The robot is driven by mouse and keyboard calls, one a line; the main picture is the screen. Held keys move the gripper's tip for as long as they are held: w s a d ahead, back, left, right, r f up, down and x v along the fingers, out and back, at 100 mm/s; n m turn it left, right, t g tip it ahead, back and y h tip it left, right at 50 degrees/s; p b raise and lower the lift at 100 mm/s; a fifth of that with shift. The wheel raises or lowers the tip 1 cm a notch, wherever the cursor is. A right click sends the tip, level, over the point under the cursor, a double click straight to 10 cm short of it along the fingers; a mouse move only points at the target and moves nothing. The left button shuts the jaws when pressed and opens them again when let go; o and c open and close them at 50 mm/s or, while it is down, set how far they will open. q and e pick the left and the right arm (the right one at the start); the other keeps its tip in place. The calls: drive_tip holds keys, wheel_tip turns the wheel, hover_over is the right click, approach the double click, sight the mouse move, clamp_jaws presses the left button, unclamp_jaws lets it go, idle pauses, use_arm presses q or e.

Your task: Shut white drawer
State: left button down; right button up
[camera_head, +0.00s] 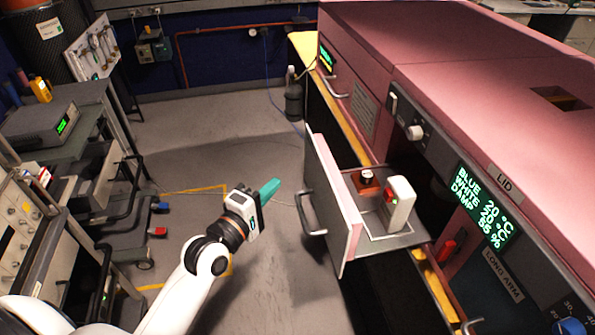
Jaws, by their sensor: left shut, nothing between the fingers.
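The drawer with a pale pink-white front (333,205) stands pulled out from the pink enclosure, right of the picture's middle. A metal handle (308,214) is on its front face. My left gripper (272,187) has teal fingers, shut and empty. It is to the left of the drawer front, apart from it, with its fingers pointing toward the upper right. My right gripper is not in view.
The pink enclosure (480,90) fills the right side, with a display (483,207) and a red-handled switch (447,250) near the drawer. Carts with instruments (45,125) line the left. A dark bottle (293,100) stands behind.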

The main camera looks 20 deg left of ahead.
use_arm(q)
drive_tip(key=w+d, duration=0.1)
drive_tip(key=w, duration=0.1)
drive_tip(key=w+d+p, duration=0.1)
drive_tip(key=w, duration=0.1)
drive_tip(key=w+d, duration=0.1)
drive_tip(key=d, duration=0.1)
drive_tip(key=shift+w+p, duration=0.35)
drive_tip(key=shift+w, duration=0.05)
drive_tip(key=shift+w, duration=0.1)
